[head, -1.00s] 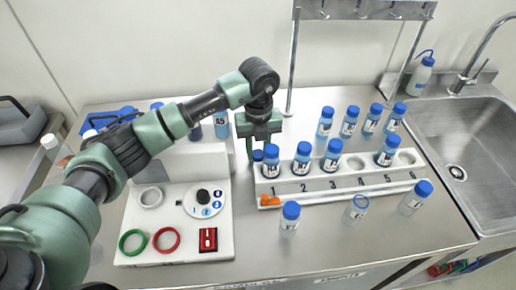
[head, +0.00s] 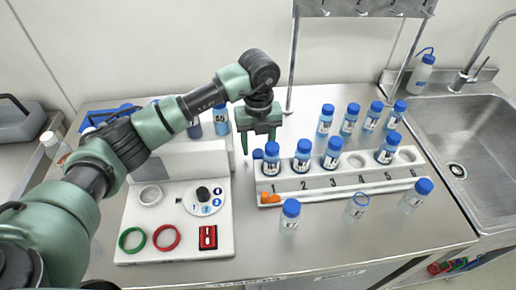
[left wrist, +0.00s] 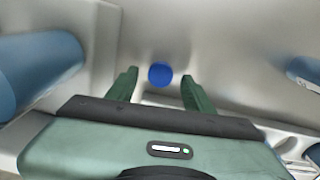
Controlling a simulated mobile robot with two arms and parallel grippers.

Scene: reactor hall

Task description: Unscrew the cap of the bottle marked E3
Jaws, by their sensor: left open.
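Several blue-capped bottles stand on the bench and in the white rack; I cannot read which one is marked E3. My left gripper (head: 259,146) hangs open behind the rack's left end, fingers pointing down. In the left wrist view a round blue cap (left wrist: 160,74) shows beyond and between the open fingertips (left wrist: 158,84), with nothing gripped. My right gripper is not in view.
The white rack (head: 325,190) with numbered places holds several bottles (head: 302,160). A white panel (head: 185,245) with a dial, green and red rings is at left. The sink (head: 455,135) is at right. Bottles stand before and behind the rack.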

